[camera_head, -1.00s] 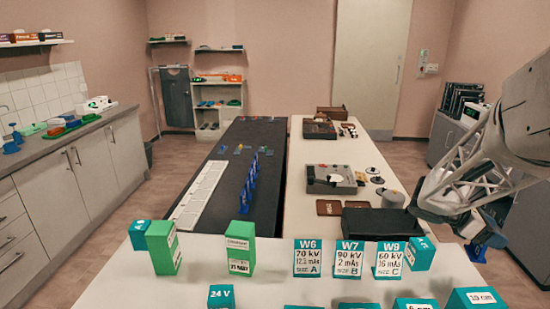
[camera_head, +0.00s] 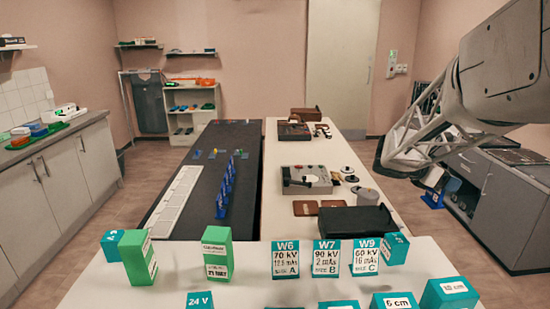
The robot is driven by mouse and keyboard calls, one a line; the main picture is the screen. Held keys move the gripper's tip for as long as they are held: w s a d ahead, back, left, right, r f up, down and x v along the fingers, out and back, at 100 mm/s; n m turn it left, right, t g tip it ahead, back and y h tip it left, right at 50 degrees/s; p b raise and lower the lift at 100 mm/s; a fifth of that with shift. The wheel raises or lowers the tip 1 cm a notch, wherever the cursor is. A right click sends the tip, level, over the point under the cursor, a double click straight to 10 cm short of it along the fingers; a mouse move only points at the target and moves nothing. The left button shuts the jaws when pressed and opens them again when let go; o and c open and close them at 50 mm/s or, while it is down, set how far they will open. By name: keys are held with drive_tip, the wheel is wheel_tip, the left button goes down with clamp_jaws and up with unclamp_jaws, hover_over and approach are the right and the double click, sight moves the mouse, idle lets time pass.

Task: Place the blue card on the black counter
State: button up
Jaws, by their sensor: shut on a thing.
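My gripper (camera_head: 438,181) is at the right of the head view, below my white lattice-like arm link. It is shut on a small blue card (camera_head: 433,199), which hangs below the fingers; its lower part has a pale mark. The fingers are small and partly hidden by my arm. The black counter (camera_head: 192,220) is the long dark surface left of centre, well to the left of my gripper. A row of upright blue pieces (camera_head: 225,190) stands along its right part.
A white slatted strip (camera_head: 175,200) lies along the black counter's left side. The white table (camera_head: 285,220) beside it carries grey boxes and a black box (camera_head: 355,219). Green boxes (camera_head: 217,254) and teal labelled blocks (camera_head: 285,259) stand in front. The counter's near end looks clear.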

drive_tip(key=w+a+n+t+y, duration=0.1)
drive_tip(key=w+a+n+t, duration=0.35)
drive_tip(key=w, duration=0.35)
drive_tip(key=w+a+n+t+y, duration=0.25)
drive_tip(key=w+a, duration=0.25)
drive_tip(key=w, duration=0.4)
drive_tip(key=shift+w+a+n+t+y, duration=0.85)
drive_tip(key=shift+w+a+n+y, duration=1.65)
drive_tip(key=shift+a, duration=2.4)
drive_tip(key=shift+w+a+n+t+y, duration=0.8)
drive_tip(key=shift+w+a+n+y, duration=1.7)
drive_tip(key=shift+a, duration=2.45)
drive_tip(key=shift+w+a+n+t+y, duration=0.85)
drive_tip(key=shift+w+a+n+y, duration=0.8)
drive_tip(key=shift+w+a, duration=2.5)
drive_tip(key=s+a+n+g+y, duration=0.3)
drive_tip(key=a+n+g+y, duration=0.3)
drive_tip(key=a, duration=1.1)
drive_tip(key=s+a+n+g+y, duration=0.4)
drive_tip(key=a+n+g, duration=0.4)
drive_tip(key=a, duration=0.9)
wheel_tip(320, 180, down, 20)
drive_tip(key=t, duration=0.1)
drive_tip(key=shift+d+f+n, duration=0.15)
drive_tip(key=shift+d+n, duration=0.1)
drive_tip(key=shift+n, duration=0.1)
wheel_tip(320, 180, down, 6)
drive_tip(key=shift+f, duration=0.15)
